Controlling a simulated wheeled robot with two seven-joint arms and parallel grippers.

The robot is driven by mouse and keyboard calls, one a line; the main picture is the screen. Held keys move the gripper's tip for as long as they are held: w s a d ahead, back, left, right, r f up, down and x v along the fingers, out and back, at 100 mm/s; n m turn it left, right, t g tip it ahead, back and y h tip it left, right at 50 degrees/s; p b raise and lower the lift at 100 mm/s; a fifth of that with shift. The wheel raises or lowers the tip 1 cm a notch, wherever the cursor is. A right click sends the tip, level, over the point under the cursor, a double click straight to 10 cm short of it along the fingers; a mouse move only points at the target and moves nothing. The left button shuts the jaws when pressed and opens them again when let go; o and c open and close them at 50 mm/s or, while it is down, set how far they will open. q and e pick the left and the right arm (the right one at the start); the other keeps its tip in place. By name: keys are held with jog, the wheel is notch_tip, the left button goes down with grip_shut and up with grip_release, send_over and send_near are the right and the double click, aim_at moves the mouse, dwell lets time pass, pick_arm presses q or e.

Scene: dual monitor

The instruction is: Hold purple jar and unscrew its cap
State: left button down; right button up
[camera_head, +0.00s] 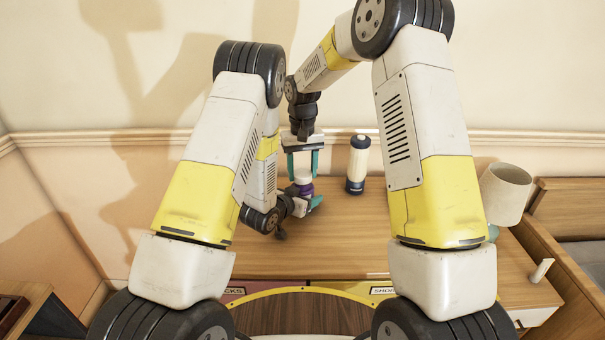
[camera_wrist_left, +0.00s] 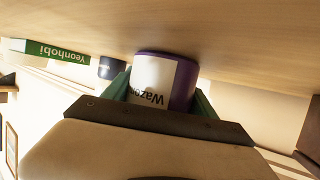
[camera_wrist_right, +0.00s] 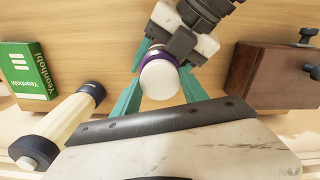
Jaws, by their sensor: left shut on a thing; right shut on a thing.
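The purple jar (camera_head: 304,189) has a white label and stands above the wooden tabletop. My left gripper (camera_head: 304,205) is shut on the jar's body from the side. In the left wrist view the jar's purple side and white label (camera_wrist_left: 152,80) show between the teal fingers. The white cap (camera_wrist_right: 160,80) tops the jar and also shows in the head view (camera_head: 303,176). My right gripper (camera_head: 302,172) comes down from above, shut on the cap, one finger on each side. Whether the cap is still on its thread cannot be told.
A cream bottle (camera_head: 357,165) with dark ends stands right of the grippers. In the right wrist view a green box (camera_wrist_right: 28,75) lies at left and a brown wooden box (camera_wrist_right: 262,78) at right. A lamp (camera_head: 505,193) stands at the table's right. The tabletop (camera_head: 350,230) in front is clear.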

aim_at(302, 173)
jog(key=shift+r, duration=2)
pick_arm(q)
jog(key=shift+c, duration=1)
grip_release()
